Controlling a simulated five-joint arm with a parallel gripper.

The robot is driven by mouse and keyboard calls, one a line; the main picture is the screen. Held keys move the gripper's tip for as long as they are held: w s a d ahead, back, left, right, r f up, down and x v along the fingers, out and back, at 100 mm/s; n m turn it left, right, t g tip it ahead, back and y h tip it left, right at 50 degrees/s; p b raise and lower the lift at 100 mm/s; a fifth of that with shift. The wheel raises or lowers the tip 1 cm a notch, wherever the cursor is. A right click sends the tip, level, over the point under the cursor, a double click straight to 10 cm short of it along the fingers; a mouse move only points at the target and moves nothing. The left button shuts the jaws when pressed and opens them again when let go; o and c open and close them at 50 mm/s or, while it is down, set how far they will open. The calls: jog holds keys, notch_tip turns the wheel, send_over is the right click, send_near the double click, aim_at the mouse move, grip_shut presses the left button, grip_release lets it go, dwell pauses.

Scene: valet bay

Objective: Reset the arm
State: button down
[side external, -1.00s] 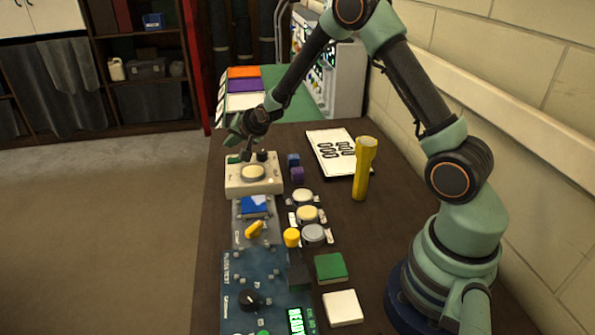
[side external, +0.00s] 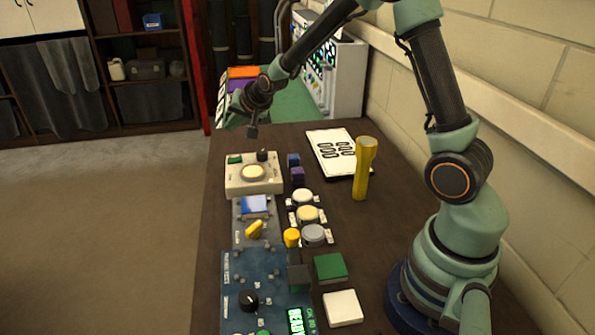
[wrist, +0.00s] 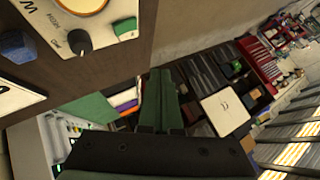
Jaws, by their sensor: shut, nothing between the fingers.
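My gripper (side external: 252,131) is shut and empty. In the side external view it hangs in the air above the far end of the dark workbench (side external: 330,235), above and beyond the beige control box (side external: 240,185) and apart from it. The box has a large round cream button (side external: 254,173), a green button (side external: 235,159) and a dark knob (side external: 262,155). In the wrist view my closed fingers (wrist: 161,100) point out over the room. The same box (wrist: 50,30) shows at the upper left there, with its dark knob and green button.
A yellow flashlight (side external: 364,168) stands upright by a white card (side external: 333,150). A blue panel (side external: 235,270), several round buttons and blocks, including a green block (side external: 331,267), crowd the bench. A lit equipment rack (side external: 345,75) and a wall stand beyond. Open floor lies left.

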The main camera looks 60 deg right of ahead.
jog(key=s+a+r+n+g, duration=0.2)
jog(key=s+a+r+n, duration=0.3)
jog(key=s+r, duration=0.55)
jog(key=s+a+n+g, duration=0.1)
jog(key=s+n, duration=0.1)
jog(key=s, duration=0.6)
jog(key=s+a+n+y, duration=0.1)
jog(key=s+n, duration=0.2)
jog(key=s, duration=0.6)
jog(key=shift+a+f+g, duration=0.4)
jog(key=shift+f, duration=0.05)
jog(key=shift+w, duration=0.1)
